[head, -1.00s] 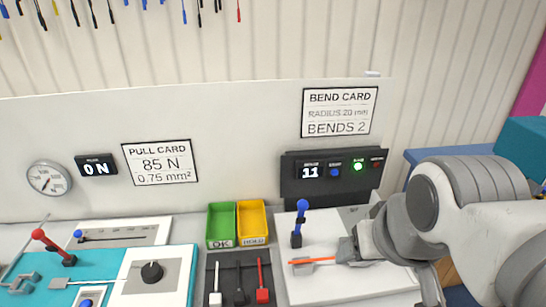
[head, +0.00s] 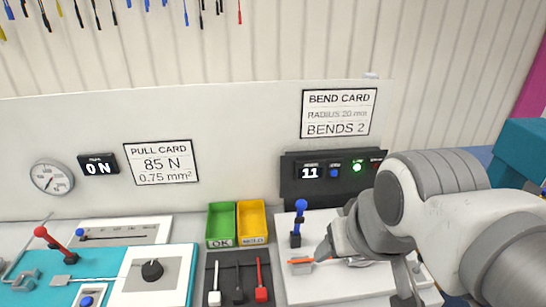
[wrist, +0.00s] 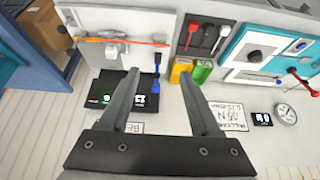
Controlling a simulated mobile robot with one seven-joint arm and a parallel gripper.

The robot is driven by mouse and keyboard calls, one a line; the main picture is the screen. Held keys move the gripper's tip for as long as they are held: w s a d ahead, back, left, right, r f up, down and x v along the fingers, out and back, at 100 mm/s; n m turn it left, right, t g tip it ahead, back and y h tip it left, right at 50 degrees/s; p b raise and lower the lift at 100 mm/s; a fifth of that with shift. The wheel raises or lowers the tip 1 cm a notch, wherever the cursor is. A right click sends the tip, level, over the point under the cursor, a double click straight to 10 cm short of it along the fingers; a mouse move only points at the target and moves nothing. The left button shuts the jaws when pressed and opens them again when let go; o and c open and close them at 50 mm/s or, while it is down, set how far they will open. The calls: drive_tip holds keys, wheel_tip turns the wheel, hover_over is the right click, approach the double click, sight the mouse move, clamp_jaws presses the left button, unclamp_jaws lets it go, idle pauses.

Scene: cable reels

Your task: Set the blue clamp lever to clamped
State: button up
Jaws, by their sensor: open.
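The blue clamp lever (head: 300,222) stands upright on the white bending plate (head: 315,297), right of the bins. It has a blue ball top and a dark base. My gripper (head: 335,245) is just right of the lever, low over the plate, its fingertips partly hidden by my wrist. In the wrist view my gripper (wrist: 160,78) is open and empty, with the blue clamp lever (wrist: 156,75) showing between its fingertips. I cannot tell how far beyond them it is. An orange cable (head: 324,261) runs across the plate below the lever.
Green (head: 220,226) and yellow (head: 252,223) bins stand left of the lever. A black panel (head: 330,190) with a display and lit green button stands behind it. White, black and red levers are at front left. A red-knobbed lever (head: 41,232) is far left.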

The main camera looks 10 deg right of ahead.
drive_tip(key=shift+w+r, duration=0.3)
drive_tip(key=shift+w, duration=0.05)
drive_tip(key=c, duration=0.5)
drive_tip(key=shift+w+r, duration=0.4)
drive_tip(key=shift+w, duration=0.25)
drive_tip(key=shift+w+r, duration=0.35)
drive_tip(key=shift+w, duration=0.25)
clamp_jaws()
drive_tip(key=w+d+m+g+p, duration=0.1)
drive_tip(key=w+g, duration=0.2)
drive_tip(key=w, duration=2.3)
drive_tip(key=shift+w+f+p, duration=0.15)
drive_tip(key=shift+f+p, duration=0.2)
drive_tip(key=shift+p, duration=0.05)
